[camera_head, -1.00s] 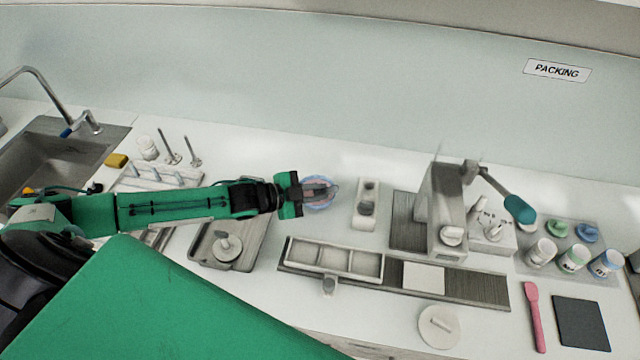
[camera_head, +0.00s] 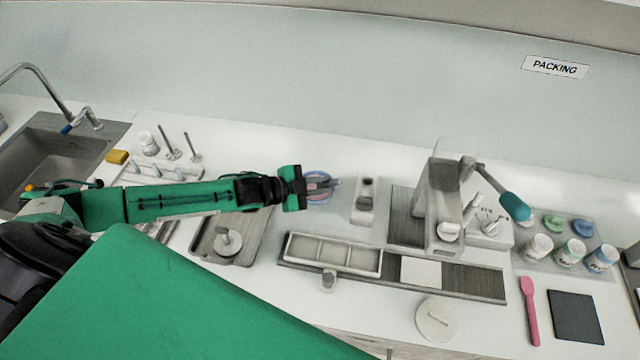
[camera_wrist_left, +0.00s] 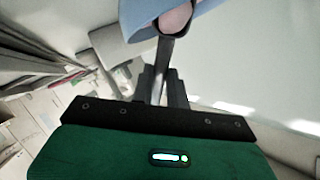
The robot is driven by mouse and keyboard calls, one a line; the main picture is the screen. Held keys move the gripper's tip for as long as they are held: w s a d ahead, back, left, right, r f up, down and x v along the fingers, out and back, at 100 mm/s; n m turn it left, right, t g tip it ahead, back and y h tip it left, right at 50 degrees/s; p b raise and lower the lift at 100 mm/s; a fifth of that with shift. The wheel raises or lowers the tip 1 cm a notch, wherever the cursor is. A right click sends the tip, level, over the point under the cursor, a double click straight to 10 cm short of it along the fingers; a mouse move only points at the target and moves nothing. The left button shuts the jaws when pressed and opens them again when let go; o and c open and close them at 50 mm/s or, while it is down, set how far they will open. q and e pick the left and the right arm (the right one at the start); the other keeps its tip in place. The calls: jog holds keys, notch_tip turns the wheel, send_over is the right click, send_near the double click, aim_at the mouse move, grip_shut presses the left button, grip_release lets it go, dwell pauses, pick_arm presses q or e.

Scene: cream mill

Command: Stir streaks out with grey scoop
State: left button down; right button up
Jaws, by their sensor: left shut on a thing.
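A small bowl with a blue rim and pink contents (camera_head: 317,201) stands on the white counter at the middle. In the left wrist view the light blue bowl wall (camera_wrist_left: 138,14) and the pink contents (camera_wrist_left: 174,20) are at the top edge. My left gripper (camera_head: 318,185) reaches over the bowl from the left. It is shut on a dark grey tool, the grey scoop (camera_wrist_left: 165,68), whose far end reaches down over the pink contents. The scoop's tip is hidden, and I cannot make out streaks. My right gripper is not in view.
A white holder block (camera_head: 364,188) stands just right of the bowl. A grey mill (camera_head: 440,205) with a teal-gripped lever (camera_head: 514,206) is further right. A three-section tray (camera_head: 332,256) lies in front. Jars, a pink spatula (camera_head: 529,305) and a dark pad (camera_head: 577,317) lie at the right.

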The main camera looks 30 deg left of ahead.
pick_arm(q)
jog(key=shift+r, duration=0.15)
notch_tip(320, 180, up, 6)
jog(key=p, duration=0.5)
jog(key=shift+r+p, duration=0.2)
jog(key=shift+p, duration=0.2)
